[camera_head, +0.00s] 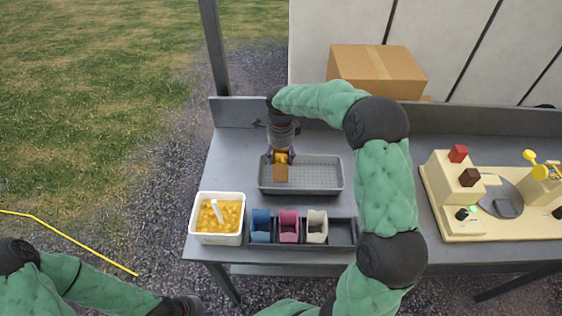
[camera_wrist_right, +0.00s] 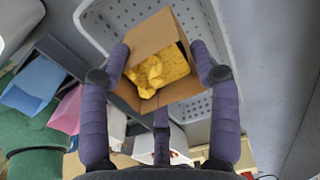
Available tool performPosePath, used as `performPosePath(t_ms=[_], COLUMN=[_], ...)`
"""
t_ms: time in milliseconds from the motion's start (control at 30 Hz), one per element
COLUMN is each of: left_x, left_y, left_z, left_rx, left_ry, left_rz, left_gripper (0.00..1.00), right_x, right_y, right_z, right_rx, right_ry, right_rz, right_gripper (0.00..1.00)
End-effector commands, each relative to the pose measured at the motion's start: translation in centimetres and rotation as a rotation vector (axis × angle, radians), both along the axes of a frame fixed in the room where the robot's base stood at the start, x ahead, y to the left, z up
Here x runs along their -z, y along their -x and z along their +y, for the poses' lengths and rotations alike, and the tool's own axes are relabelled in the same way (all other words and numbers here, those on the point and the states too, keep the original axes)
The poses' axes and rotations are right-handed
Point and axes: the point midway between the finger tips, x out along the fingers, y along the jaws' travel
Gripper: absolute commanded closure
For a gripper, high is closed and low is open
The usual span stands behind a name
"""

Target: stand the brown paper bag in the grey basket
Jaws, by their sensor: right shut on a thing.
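The brown paper bag (camera_head: 281,173) is open at the top and holds yellow pieces, which show well in the right wrist view, where its brown wall (camera_wrist_right: 150,40) faces me. My right gripper (camera_head: 281,155) is shut on the bag from above, with its purple fingers (camera_wrist_right: 162,75) on either side of it. The bag is over or inside the left part of the grey basket (camera_head: 342,176). I cannot tell whether its base touches the basket floor. The perforated basket also shows behind the bag in the wrist view (camera_wrist_right: 220,30). My left gripper is not visible; only part of that arm shows.
A white tub (camera_head: 194,226) of yellow pieces with a scoop stands front left. Beside it, a dark rack (camera_head: 342,232) holds blue, pink and cream bags. A cream toy-like machine (camera_head: 440,200) stands at right. A cardboard box (camera_head: 375,70) is behind the table. The basket's right part is empty.

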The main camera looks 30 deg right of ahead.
Motion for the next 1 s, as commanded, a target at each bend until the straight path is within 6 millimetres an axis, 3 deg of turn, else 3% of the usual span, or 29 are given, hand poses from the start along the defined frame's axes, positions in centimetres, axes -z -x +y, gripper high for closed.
performPosePath(t_ms=[300, 700, 733, 800, 1000], left_x=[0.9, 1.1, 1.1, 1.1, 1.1], left_y=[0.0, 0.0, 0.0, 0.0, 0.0], left_z=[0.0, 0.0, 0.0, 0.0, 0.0], left_rx=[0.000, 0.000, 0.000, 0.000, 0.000], left_ry=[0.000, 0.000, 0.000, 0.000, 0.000], left_rz=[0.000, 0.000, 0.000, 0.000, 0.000], left_gripper=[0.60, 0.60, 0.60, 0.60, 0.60], right_x=[3.5, 3.9, 3.9, 3.9, 3.8], right_y=[-0.3, -0.4, -0.4, -0.4, -0.4], right_z=[-0.2, -0.2, -0.2, -0.2, -0.2], right_rx=[0.000, 0.000, 0.000, 0.000, 0.000], right_ry=[0.000, 0.000, 0.000, 0.000, 0.000], right_rz=[0.002, 0.000, 0.000, 0.000, 0.000], right_gripper=[0.58, 0.58, 0.32, 0.14, 0.14])
